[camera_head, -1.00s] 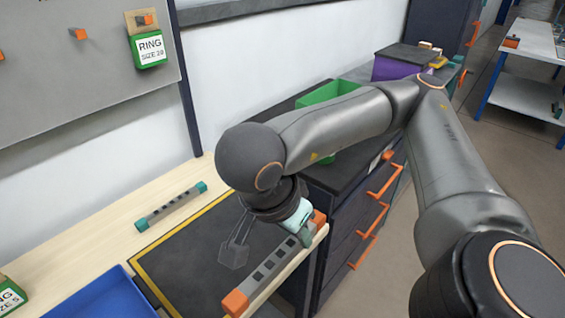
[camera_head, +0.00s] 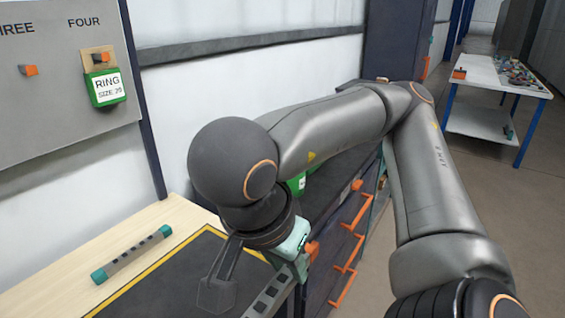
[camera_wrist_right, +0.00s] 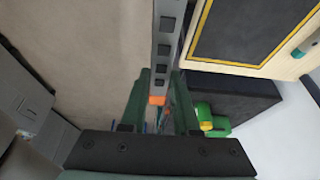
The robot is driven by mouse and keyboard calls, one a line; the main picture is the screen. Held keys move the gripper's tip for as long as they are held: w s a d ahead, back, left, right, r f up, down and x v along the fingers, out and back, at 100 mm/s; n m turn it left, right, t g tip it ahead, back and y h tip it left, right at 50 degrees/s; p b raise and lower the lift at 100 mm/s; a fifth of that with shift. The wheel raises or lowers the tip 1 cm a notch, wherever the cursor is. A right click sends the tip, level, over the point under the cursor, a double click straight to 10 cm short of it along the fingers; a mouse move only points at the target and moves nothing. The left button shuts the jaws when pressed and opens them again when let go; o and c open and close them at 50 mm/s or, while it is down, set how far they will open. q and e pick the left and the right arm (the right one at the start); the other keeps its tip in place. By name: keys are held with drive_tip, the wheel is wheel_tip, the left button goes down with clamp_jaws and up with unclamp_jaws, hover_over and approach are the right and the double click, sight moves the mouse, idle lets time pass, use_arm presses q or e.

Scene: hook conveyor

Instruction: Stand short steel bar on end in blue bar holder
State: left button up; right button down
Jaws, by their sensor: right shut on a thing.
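In the right wrist view the same bar (camera_wrist_right: 165,48) runs up from between the green fingers of my right gripper (camera_wrist_right: 160,85). A second grey bar with teal ends (camera_head: 131,256) lies on the table at the left, apart from the gripper. I see no blue bar holder now. My left gripper is not in view.
A dark mat with a yellow border (camera_head: 150,295) covers part of the table, with a dark block on thin rods (camera_head: 216,292) over it. A dark drawer cabinet with orange handles (camera_head: 335,245) stands beyond the right arm. A white table (camera_head: 490,90) is far right.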

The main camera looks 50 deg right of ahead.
idle(0.3)
drive_tip(key=w+a+f+n+t+y+p, duration=0.2)
drive_tip(key=w+f+n, duration=0.3)
drive_tip(key=n, duration=0.3)
drive_tip(key=w+a+f+n+t+y+p, duration=0.2)
drive_tip(key=w+a+f+n, duration=0.3)
drive_tip(key=w+n, duration=0.3)
drive_tip(key=shift+a+f+n+p, duration=0.3)
drive_tip(key=shift+n, duration=0.1)
drive_tip(key=shift+w+d, duration=0.1)
drive_tip(key=shift+w, duration=0.05)
drive_tip(key=s+d+r+m+g+h+b, duration=0.2)
drive_tip(key=s+d+m+g+h+b, duration=0.1)
drive_tip(key=m, duration=1.4)
drive_tip(key=d+g+h+b, duration=0.1)
drive_tip(key=d+b, duration=0.1)
drive_tip(key=d, duration=0.1)
drive_tip(key=shift+s+d+r+b, duration=0.15)
drive_tip(key=shift+d+r+b, duration=0.15)
drive_tip(key=shift+r+b, duration=0.05)
